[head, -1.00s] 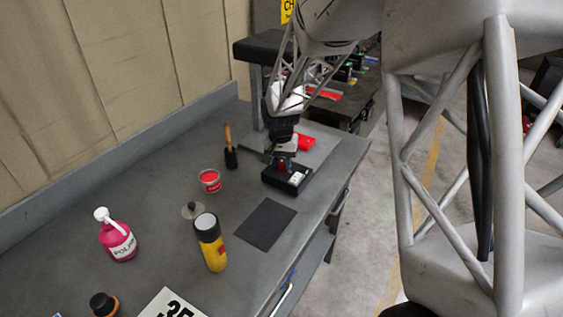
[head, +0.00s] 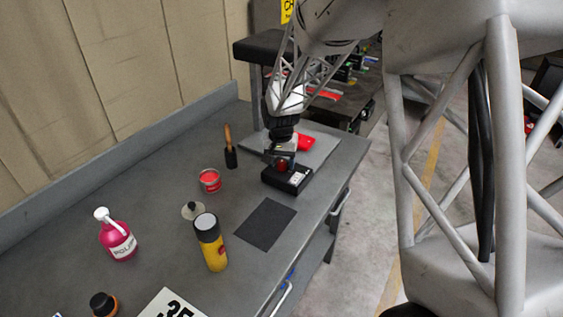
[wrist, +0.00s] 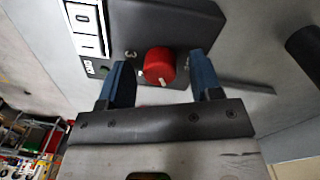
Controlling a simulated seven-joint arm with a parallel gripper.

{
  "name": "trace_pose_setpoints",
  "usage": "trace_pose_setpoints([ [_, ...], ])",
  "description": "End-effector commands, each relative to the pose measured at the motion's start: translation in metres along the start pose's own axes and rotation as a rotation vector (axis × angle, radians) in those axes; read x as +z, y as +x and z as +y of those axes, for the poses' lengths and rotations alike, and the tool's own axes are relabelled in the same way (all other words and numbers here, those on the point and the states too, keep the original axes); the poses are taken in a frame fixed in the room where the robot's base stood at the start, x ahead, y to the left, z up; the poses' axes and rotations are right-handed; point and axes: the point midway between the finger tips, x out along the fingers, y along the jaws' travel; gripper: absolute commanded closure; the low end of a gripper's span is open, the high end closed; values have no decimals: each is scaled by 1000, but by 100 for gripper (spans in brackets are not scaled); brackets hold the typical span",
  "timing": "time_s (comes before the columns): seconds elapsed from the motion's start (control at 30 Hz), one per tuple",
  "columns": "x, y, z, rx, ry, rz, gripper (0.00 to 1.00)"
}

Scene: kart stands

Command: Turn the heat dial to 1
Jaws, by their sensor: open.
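The heat dial is a round red knob (wrist: 158,66) on top of a black box (wrist: 190,22); in the head view the knob (head: 282,166) shows below my gripper (head: 281,157). A white mark sits at the knob's lower edge in the wrist view. A white 3 is printed at the knob's upper left; no 1 can be made out beside the knob, and part of the box face is hidden. My gripper (wrist: 159,62) is open, one blue finger on each side of the knob, with a gap showing on both sides.
A white switch plate (wrist: 86,27) with 0 and 1 and a small green spot are on the box. A red tin (head: 209,181), a brush (head: 230,150), a yellow can (head: 211,243) and a pink bottle (head: 117,236) stand on the bench. A dark mat (head: 265,222) lies nearby.

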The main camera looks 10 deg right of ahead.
Motion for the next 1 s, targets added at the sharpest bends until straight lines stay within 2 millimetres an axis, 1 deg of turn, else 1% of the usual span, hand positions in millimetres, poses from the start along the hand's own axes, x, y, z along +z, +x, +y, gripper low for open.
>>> trace_pose_setpoints([
  [0.27,0,-23,0,-1,0,2,41],
  [0.5,0,-54,0,-1,0,2,41],
  [0.6,0,-64,0,-1,0,2,41],
  [0.8,0,-75,0,0,0,0,41],
  [1.0,0,-76,0,0,0,0,41],
])
